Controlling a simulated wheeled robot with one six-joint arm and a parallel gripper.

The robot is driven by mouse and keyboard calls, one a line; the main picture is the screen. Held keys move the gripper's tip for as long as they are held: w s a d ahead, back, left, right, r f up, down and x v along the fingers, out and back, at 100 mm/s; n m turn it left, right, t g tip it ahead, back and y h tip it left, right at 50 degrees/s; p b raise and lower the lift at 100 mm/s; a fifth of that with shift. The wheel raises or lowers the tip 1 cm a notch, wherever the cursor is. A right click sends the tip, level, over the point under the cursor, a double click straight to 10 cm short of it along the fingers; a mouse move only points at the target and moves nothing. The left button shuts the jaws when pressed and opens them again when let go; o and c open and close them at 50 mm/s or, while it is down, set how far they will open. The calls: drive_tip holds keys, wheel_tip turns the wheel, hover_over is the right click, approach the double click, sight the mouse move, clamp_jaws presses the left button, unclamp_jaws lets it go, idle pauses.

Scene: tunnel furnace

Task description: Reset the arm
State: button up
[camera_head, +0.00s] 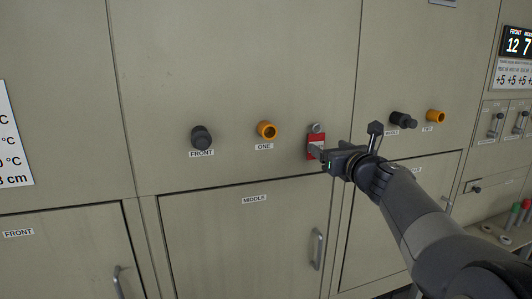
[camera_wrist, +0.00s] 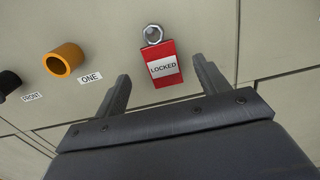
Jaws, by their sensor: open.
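My gripper (camera_head: 322,156) reaches from the right to the front of the furnace cabinet. In the wrist view its two fingers (camera_wrist: 160,88) are spread apart, with nothing held between them. A red tag reading "LOCKED" (camera_wrist: 164,66) hangs from a round metal fitting (camera_wrist: 153,34) just ahead, between the finger directions. In the head view the red tag (camera_head: 316,141) is partly hidden by my gripper. Whether a finger touches the tag, I cannot tell.
A black knob (camera_head: 201,137) marked FRONT and an orange knob (camera_head: 267,130) marked ONE are left of the tag. Another black knob (camera_head: 403,120) and orange knob (camera_head: 436,117) are to the right. A door marked MIDDLE (camera_head: 240,240) with a handle (camera_head: 318,249) lies below.

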drive_tip(key=v, duration=0.5)
drive_tip(key=p+x, duration=0.1)
drive_tip(key=x, duration=0.2)
drive_tip(key=p+x, duration=0.1)
drive_tip(key=x, duration=0.3)
drive_tip(key=r+p+x, duration=0.1)
drive_tip(key=x, duration=0.2)
drive_tip(key=shift+w+a, duration=0.1)
drive_tip(key=shift+w, duration=0.1)
approach(317, 137)
drive_tip(key=shift+w+r, duration=0.2)
drive_tip(key=shift+r, duration=0.15)
drive_tip(key=shift+f, duration=0.1)
